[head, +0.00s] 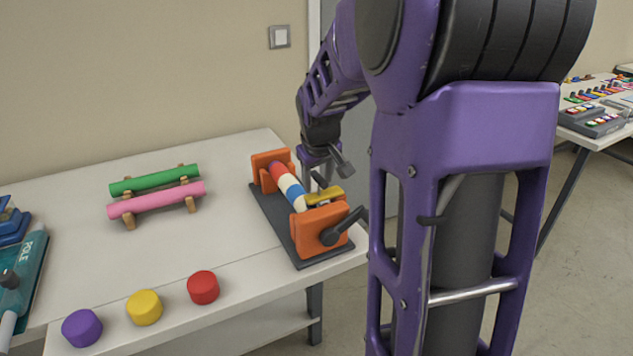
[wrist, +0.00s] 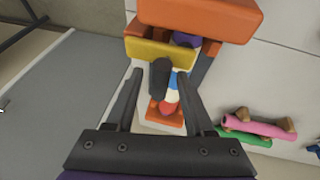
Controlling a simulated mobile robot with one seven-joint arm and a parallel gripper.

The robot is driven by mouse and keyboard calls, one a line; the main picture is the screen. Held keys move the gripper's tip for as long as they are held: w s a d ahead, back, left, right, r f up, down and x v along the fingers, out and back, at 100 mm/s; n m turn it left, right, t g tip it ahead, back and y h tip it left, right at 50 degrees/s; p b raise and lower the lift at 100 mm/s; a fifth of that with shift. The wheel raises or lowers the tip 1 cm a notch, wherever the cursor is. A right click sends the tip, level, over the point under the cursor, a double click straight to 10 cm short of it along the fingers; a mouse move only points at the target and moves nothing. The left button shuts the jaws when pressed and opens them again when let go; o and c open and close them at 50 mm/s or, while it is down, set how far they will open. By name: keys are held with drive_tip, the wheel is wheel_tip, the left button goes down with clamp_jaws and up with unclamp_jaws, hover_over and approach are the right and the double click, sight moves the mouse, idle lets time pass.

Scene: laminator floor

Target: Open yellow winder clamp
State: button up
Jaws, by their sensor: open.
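The winder has orange end blocks (head: 322,231) on a dark base plate and a striped red, white and blue roll (head: 287,186) between them. The yellow clamp (head: 325,196) sits across the roll's near end, beside the near orange block; in the wrist view it is a yellow block (wrist: 158,53). A black handle (wrist: 159,78) stands out from the clamp. My gripper (wrist: 160,73) is open, with one finger on each side of the handle and visible gaps.
A black crank (head: 344,227) sticks out of the near orange block. Green (head: 154,179) and pink (head: 157,199) rolls lie on wooden holders to the left. Purple, yellow and red caps (head: 203,287) stand along the front edge. The table middle is clear.

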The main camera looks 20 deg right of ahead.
clamp_jaws()
idle(0.3)
idle(1.2)
